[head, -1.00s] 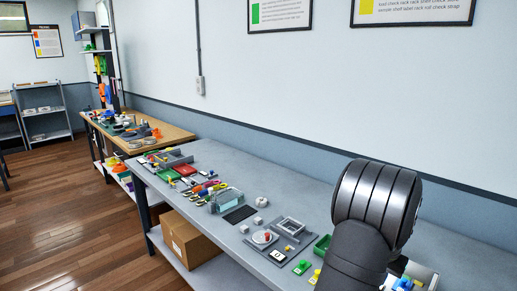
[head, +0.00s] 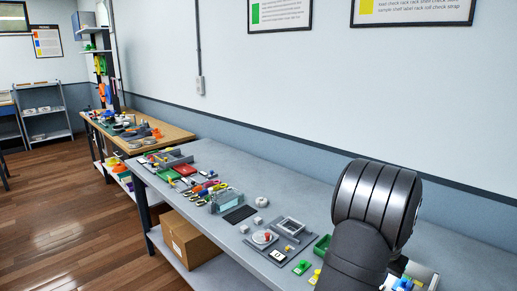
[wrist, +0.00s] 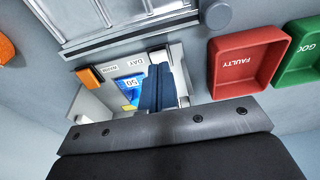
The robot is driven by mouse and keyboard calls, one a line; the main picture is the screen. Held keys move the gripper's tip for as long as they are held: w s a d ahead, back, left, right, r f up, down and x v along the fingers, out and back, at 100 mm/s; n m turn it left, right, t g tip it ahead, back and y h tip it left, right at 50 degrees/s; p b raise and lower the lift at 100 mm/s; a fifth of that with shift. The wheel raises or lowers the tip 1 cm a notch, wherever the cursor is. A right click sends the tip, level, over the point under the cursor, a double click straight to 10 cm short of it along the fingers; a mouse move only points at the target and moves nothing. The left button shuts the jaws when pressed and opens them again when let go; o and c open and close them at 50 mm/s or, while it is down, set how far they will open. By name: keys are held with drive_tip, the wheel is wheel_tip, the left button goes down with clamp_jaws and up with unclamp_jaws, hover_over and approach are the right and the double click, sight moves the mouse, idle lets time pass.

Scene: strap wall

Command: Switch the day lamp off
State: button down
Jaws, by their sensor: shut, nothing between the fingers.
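In the wrist view a pale box (wrist: 90,103) shows close up, with upside-down labels, one reading DAY (wrist: 136,62) and a less clear one (wrist: 109,69) that may read WARM. An orange part (wrist: 89,77) sits at its left corner, and a blue display panel (wrist: 130,88) with digits lies beside the fingers. My gripper (wrist: 158,72) is shut and empty, its dark blue fingers over the box just beside the DAY label. They hide part of the panel and whatever is behind them. I cannot tell whether they touch it. No lit lamp can be made out.
A red tray (wrist: 246,60) marked FAULTY and a green tray (wrist: 300,50) lie right of the box. A grey framed tray (wrist: 125,14) is close above it. In the head view a long grey bench (head: 270,190) holds many small items; my arm covers its right end.

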drive_tip(key=shift+f, duration=0.85)
drive_tip(key=shift+r, duration=0.1)
wheel_tip(320, 180, up, 8)
idle(0.8)
wheel_tip(320, 180, down, 8)
drive_tip(key=shift+f, duration=0.1)
idle(0.5)
drive_tip(key=shift+r, duration=0.25)
